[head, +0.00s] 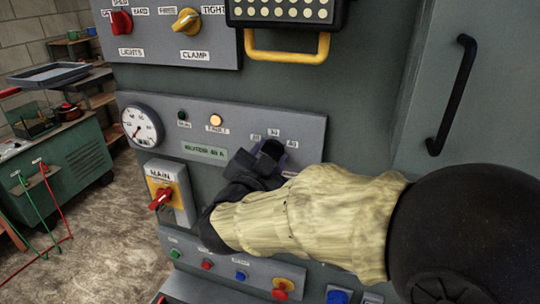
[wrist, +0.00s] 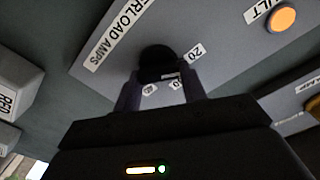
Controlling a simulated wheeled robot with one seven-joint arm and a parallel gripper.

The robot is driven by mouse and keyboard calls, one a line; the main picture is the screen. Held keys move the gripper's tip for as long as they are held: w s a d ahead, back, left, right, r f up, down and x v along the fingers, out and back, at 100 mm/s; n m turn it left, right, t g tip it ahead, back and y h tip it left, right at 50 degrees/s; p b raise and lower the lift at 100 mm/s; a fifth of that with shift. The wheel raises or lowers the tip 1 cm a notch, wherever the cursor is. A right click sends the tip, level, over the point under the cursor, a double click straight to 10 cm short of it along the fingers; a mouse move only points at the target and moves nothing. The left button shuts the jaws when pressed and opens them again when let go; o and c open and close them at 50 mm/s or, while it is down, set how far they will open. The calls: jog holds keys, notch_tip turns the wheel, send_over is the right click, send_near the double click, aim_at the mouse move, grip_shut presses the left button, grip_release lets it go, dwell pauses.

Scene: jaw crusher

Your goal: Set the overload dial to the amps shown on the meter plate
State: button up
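In the head view my gripper (head: 272,155) covers most of the dial. The green motor plate (head: 204,151) is left of it, its amps too small to read surely. A round meter (head: 142,127) is further left.
An orange FAULT lamp (head: 215,120) is lit on the panel. A red MAIN switch (head: 160,199) is at lower left, and a row of buttons runs below my arm. A yellow handle (head: 286,56) juts out above; a black door handle (head: 451,95) is at right.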

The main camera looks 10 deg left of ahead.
jog(key=shift+f+m+b, duration=0.2)
jog(key=shift+m+b, duration=0.3)
jog(key=shift+b, duration=0.4)
jog(key=shift+f+m+b, duration=0.2)
jog(key=shift+m+b, duration=3.65)
jog(key=shift+b, duration=0.95)
jog(key=shift+f+m+b, duration=0.15)
jog(key=shift+m+b, duration=3.75)
jog(key=shift+b, duration=0.85)
jog(key=shift+f+m+b, duration=0.2)
jog(key=shift+m+b, duration=3.65)
jog(key=shift+b, duration=0.95)
jog(key=o, duration=1)
jog(key=shift+r, duration=0.1)
